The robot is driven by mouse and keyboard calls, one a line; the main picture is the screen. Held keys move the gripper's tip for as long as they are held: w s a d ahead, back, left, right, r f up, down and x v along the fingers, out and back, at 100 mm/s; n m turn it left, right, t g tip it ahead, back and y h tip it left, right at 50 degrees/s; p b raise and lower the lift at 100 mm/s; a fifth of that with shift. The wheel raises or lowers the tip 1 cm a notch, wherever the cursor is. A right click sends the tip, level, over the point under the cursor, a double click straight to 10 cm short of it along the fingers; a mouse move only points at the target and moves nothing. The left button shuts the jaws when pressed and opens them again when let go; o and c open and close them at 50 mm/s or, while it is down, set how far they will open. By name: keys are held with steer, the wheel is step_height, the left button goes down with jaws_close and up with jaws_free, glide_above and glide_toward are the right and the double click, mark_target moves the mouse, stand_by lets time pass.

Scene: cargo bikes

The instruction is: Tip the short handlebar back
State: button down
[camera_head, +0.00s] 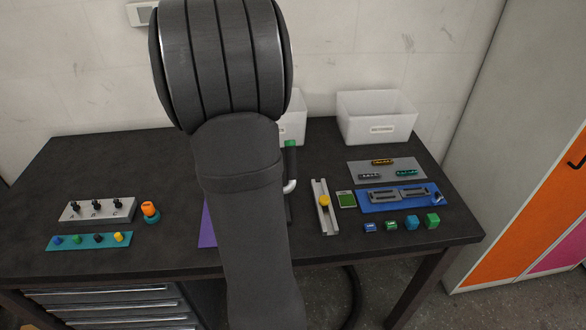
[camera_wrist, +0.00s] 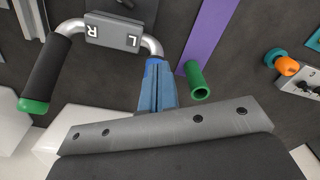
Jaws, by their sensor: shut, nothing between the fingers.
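The handlebar shows in the wrist view, with a silver tube (camera_wrist: 70,27), a grey clamp block (camera_wrist: 113,31) marked R and L, and a black grip (camera_wrist: 50,72) with a green end at the left. Its other silver bend runs down behind my gripper (camera_wrist: 155,65). My gripper is shut and empty, its blue fingers close to that bend; I cannot tell whether they touch. In the head view my arm hides the gripper and most of the handlebar; one grip (camera_head: 291,163) shows.
A purple strip (camera_head: 207,228) lies left of my arm. A grey rail with a yellow knob (camera_head: 324,201), a blue tray (camera_head: 375,205) and several small cubes lie to the right. White bins (camera_head: 378,128) stand behind. A grey block with knobs (camera_head: 97,211) and an orange-topped piece (camera_head: 150,210) are left.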

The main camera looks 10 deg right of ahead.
steer(key=s+r, duration=0.3)
steer(key=r, duration=0.6)
stand_by(0.5)
step_height(320, 180, down, 9)
steer(key=w, duration=0.3)
steer(key=shift+r, duration=0.2)
steer(key=shift+r, duration=0.1)
stand_by(0.3)
